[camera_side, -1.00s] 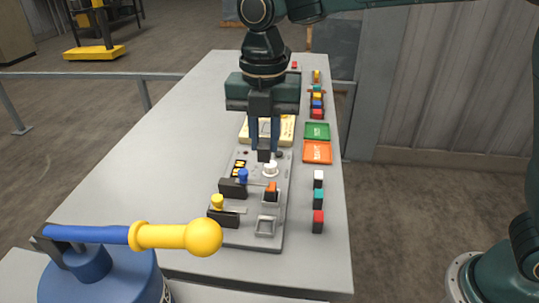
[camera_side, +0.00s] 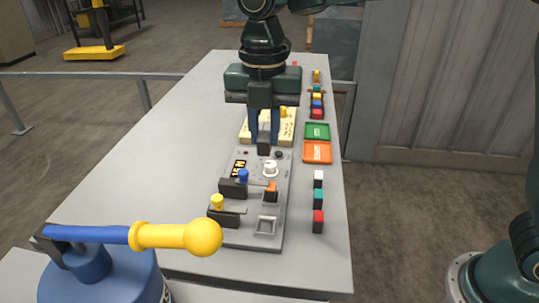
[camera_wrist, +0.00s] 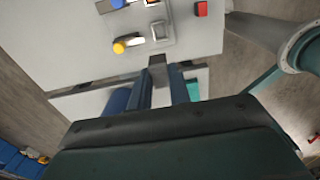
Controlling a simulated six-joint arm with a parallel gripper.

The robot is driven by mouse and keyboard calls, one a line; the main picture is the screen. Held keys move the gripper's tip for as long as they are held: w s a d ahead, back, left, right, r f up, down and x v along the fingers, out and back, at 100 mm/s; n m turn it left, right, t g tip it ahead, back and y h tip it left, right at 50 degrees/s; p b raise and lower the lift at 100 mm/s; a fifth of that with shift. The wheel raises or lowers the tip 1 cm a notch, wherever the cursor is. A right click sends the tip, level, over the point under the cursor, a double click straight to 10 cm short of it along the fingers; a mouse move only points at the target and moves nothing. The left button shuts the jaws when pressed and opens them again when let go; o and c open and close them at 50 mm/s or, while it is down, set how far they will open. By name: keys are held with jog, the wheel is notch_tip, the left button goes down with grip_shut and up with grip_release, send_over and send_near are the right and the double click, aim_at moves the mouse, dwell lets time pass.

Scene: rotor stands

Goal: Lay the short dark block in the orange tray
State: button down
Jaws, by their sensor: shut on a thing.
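The short dark block (camera_side: 264,148) is between my fingertips in the side view. My gripper (camera_side: 264,138) is shut on it and points down, in front of the far end of the grey panel in the picture. In the wrist view, my gripper (camera_wrist: 165,72) shows with the dark block (camera_wrist: 157,60) at its fingertips. The orange tray (camera_side: 317,159) lies flat on the table, right of the block in the side view, and looks empty. It does not show in the wrist view. The block's exact height cannot be told.
A green tray (camera_side: 317,131) lies just beyond the orange one. The grey panel (camera_side: 250,240) carries a white knob (camera_side: 270,169) and raised switches. White, teal and red blocks (camera_side: 318,222) line the near right edge. The table's left side is clear.

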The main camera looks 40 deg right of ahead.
jog(key=shift+r, duration=0.8)
jog(key=shift+w, duration=0.1)
jog(key=w+d+f+m, duration=0.1)
jog(key=w+d+m, duration=0.1)
jog(key=w+d, duration=0.4)
jog(key=w+d+f+m, duration=0.1)
jog(key=w+d+m, duration=0.25)
jog(key=d, duration=0.55)
jog(key=m, duration=0.4)
send_over(317, 153)
notch_tip(317, 153, down, 2)
jog(key=shift+d+f+n, duration=0.1)
jog(key=shift+f+n, duration=0.05)
jog(key=shift+n, duration=0.1)
jog(key=shift+f, duration=0.1)
notch_tip(317, 153, down, 20)
jog(key=shift+r, duration=0.1)
